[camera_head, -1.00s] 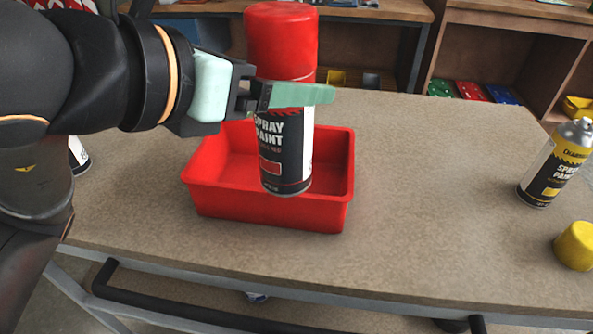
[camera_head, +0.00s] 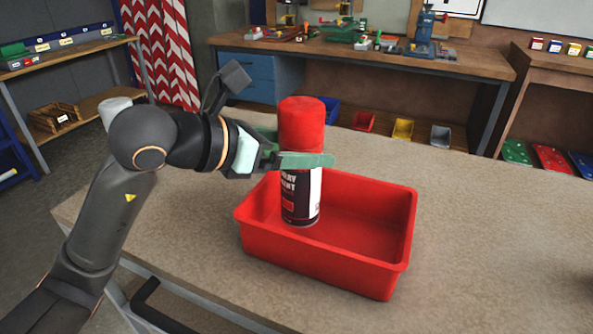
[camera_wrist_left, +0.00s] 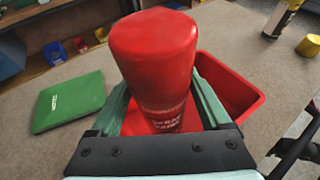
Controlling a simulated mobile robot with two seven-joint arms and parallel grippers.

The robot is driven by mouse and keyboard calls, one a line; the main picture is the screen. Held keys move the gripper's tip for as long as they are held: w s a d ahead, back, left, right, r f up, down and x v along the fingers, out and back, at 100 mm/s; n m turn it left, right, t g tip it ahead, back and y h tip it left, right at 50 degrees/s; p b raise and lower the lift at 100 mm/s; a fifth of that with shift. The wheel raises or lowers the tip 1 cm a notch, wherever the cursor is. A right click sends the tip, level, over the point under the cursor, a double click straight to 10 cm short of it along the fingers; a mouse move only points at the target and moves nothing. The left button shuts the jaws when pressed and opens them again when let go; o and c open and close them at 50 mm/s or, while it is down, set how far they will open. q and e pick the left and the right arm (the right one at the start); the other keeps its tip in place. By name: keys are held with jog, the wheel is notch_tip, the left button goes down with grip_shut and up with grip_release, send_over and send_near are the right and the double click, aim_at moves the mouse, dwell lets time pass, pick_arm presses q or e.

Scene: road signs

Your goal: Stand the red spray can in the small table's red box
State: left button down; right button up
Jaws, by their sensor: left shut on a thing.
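The red spray can (camera_head: 301,195) has a red cap and a dark label, and stands roughly upright in my left gripper (camera_head: 308,160). The gripper's green fingers are shut around its upper part. The can's lower end shows inside the outline of the red box (camera_head: 408,235), towards its left end. I cannot tell whether its base touches the box floor. In the left wrist view the can (camera_wrist_left: 160,65) sits between the fingers and hides much of the red box (camera_wrist_left: 232,88). My right gripper is not in view.
The small table's top (camera_head: 490,240) is clear right of the box. In the left wrist view a flat green object (camera_wrist_left: 68,100) lies left of the can, and a yellow cap (camera_wrist_left: 309,45) lies at the right. A workbench (camera_head: 375,50) stands behind.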

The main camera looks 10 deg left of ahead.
aim_at(296, 172)
pick_arm(q)
jog(key=f, duration=0.2)
jog(key=w+a+f, duration=0.1)
jog(key=f, duration=0.1)
jog(key=shift+f, duration=0.25)
jog(key=shift+f+b, duration=0.25)
jog(key=shift+b, duration=0.15)
grip_release()
jog(key=shift+r, duration=0.1)
jog(key=shift+r+p, duration=0.2)
jog(key=shift+p, duration=0.2)
jog(key=b+v, duration=0.1)
jog(key=v, duration=1.1)
